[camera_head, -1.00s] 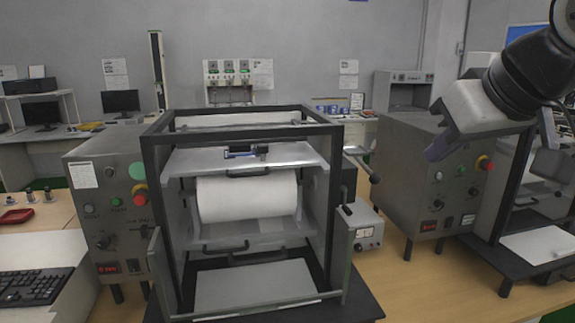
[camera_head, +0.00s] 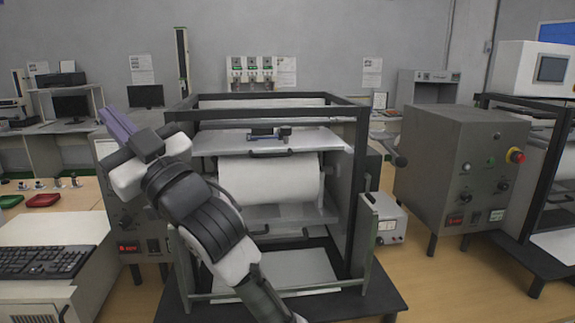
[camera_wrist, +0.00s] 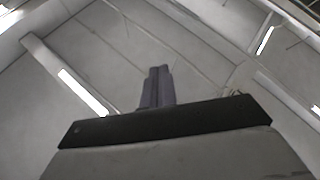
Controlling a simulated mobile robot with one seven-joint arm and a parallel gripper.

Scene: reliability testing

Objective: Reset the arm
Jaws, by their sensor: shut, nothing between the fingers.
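My gripper (camera_head: 118,124) is at the left in the head view, raised in front of the left control box and pointing up and to the left. My arm reaches up to it from the bottom of the picture, across the left side of the black-framed test machine. In the wrist view the two grey fingers (camera_wrist: 157,86) stand side by side, shut with nothing between them. Behind them is only the ceiling.
The black-framed test machine (camera_head: 362,190) holds a white roll (camera_head: 285,180). A grey control box (camera_head: 455,165) and another black frame (camera_head: 547,190) stand at right. A keyboard (camera_head: 45,262) and red tray (camera_head: 42,200) are at left.

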